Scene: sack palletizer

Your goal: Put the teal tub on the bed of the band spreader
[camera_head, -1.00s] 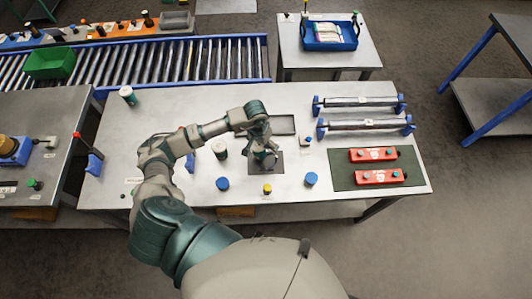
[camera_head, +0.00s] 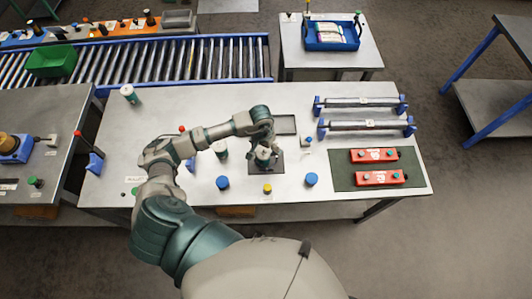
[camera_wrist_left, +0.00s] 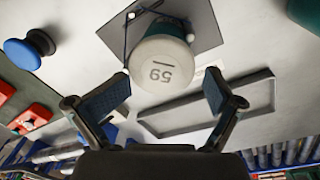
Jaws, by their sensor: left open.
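The teal tub (camera_head: 263,156), with a white lid, stands upright on the dark square bed (camera_head: 276,167) of the band spreader. In the left wrist view its lid (camera_wrist_left: 163,62) reads 59, upside down, and the dark bed (camera_wrist_left: 203,22) shows behind it. Thin dark prongs of the spreader show beside the tub. My left gripper (camera_head: 264,146) is just above the tub. In the left wrist view the fingers of my left gripper (camera_wrist_left: 164,92) are wide apart, one to each side of the lid, with gaps. My right gripper is not in view.
Another white-lidded tub (camera_head: 220,149) stands left of the spreader and one more (camera_head: 129,94) at the table's back left. A shallow grey tray (camera_head: 285,124) lies behind the spreader. Blue knobs (camera_head: 311,180) (camera_head: 222,183) and a yellow button (camera_head: 267,189) are in front.

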